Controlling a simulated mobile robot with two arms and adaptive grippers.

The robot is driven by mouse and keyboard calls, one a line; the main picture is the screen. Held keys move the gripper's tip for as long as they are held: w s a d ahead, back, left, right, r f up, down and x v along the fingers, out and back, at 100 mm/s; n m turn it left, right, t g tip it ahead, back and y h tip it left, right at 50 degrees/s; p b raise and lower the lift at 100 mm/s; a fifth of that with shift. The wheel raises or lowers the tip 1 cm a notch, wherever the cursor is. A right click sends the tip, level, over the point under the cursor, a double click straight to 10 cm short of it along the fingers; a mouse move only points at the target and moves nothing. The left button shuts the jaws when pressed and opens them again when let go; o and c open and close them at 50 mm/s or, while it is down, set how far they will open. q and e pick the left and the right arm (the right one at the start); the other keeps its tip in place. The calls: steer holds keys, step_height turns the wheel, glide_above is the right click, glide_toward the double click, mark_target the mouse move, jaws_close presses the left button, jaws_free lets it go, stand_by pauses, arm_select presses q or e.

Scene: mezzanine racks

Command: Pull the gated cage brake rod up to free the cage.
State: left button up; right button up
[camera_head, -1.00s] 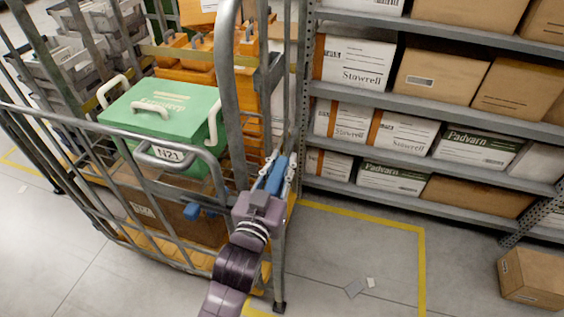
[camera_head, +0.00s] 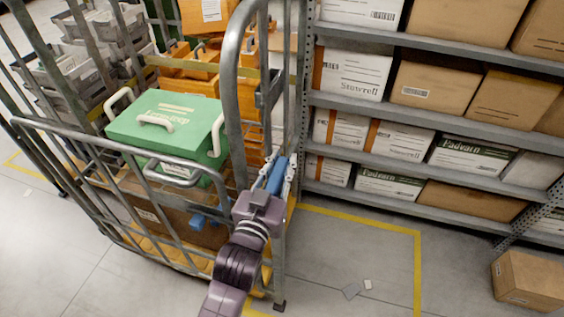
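The grey tubular roll cage (camera_head: 243,100) stands at the left with its low front gate (camera_head: 98,145). My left gripper (camera_head: 277,176) is at the cage's right front post, beyond the gate. Its pale fingers lie close along both sides of a blue, upright-slanting piece that may be the brake rod's grip. Its wrist hides the lower part, so contact is unclear. Another small blue part (camera_head: 199,221) shows to the left of my wrist, behind the gate bars. My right gripper is not in view.
A rack with cartons (camera_head: 350,74) stands behind and right. A loose carton (camera_head: 527,281) lies at the lower right. Yellow-lined floor (camera_head: 360,255) is mostly clear.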

mark_target(277, 189)
arm_select(q)
steer(key=o, duration=0.4)
steer(key=shift+r, duration=0.45)
steer(key=shift+o, duration=0.2)
steer(key=shift+f, duration=0.15)
steer(key=shift+s+f, duration=0.1)
steer(key=shift+s, duration=0.05)
steer(key=v, duration=1.1)
steer(key=shift+s, duration=0.35)
steer(key=shift+a, duration=0.15)
